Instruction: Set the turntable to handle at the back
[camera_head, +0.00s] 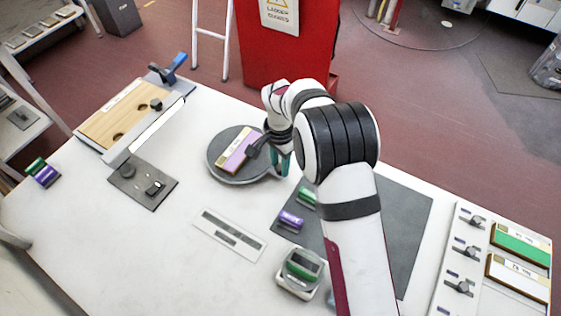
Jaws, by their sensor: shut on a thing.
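The turntable (225,172) is a round grey disc on the white table, left of my arm. A flat block (237,150) with lilac, white and tan bands lies on it, tilted in the picture. My gripper (280,165), with teal fingers, points down at the turntable's right edge. It is shut at the place where the turntable's handle appears to be, on the right side. The handle itself is mostly hidden behind the fingers and wrist. A dark part of my gripper overlaps the block's right end in the picture.
A wooden board fixture (115,118) with a blue-handled clamp (170,68) stands at the back left. Purple and green stamps (291,221) sit on a dark mat (400,225). A slotted white plate (229,235) lies in front of the turntable. A red cabinet (285,50) stands behind the table.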

